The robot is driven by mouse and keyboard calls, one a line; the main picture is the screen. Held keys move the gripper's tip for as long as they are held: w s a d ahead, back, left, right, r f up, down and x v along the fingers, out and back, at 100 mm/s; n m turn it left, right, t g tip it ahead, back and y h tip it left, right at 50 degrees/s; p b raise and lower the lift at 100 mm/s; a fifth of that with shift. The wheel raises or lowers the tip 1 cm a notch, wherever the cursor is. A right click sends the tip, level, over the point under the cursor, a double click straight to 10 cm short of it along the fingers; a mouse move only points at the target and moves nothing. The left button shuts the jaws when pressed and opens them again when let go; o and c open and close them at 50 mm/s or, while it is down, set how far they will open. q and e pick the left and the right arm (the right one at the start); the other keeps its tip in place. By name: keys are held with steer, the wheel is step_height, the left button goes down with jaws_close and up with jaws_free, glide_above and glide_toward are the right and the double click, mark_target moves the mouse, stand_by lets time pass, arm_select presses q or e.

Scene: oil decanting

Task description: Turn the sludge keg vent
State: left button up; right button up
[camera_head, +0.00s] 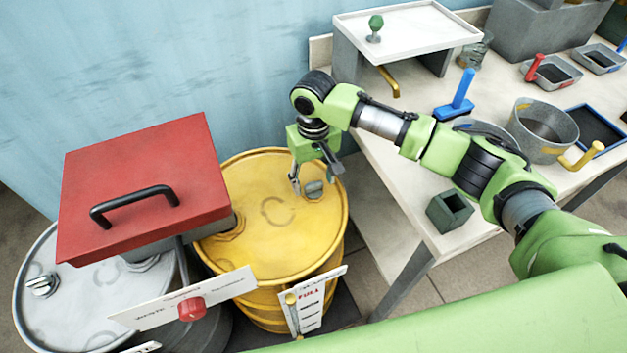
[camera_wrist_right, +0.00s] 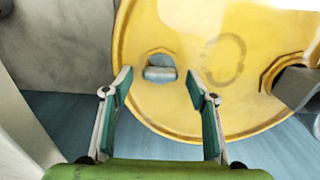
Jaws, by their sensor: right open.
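A yellow drum (camera_head: 262,235) stands upright, with a small grey vent cap (camera_head: 314,190) on its lid near the right rim. My right gripper (camera_head: 316,177) points down over the lid, open and empty. In the wrist view its two fingers lie on either side of the cap, with clear gaps. I cannot tell how high the fingertips are above the lid. My left gripper is not in view.
A red lidded box (camera_head: 140,185) stands left, above a grey drum (camera_head: 75,300). A sign board (camera_head: 185,298) and a "FULL" card (camera_head: 310,303) are in front. The workbench (camera_head: 400,190) at right holds trays, a bucket (camera_head: 541,130) and a small dark box (camera_head: 449,212).

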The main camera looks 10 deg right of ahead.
steer(key=shift+f, duration=0.55)
steer(key=c, duration=1.1)
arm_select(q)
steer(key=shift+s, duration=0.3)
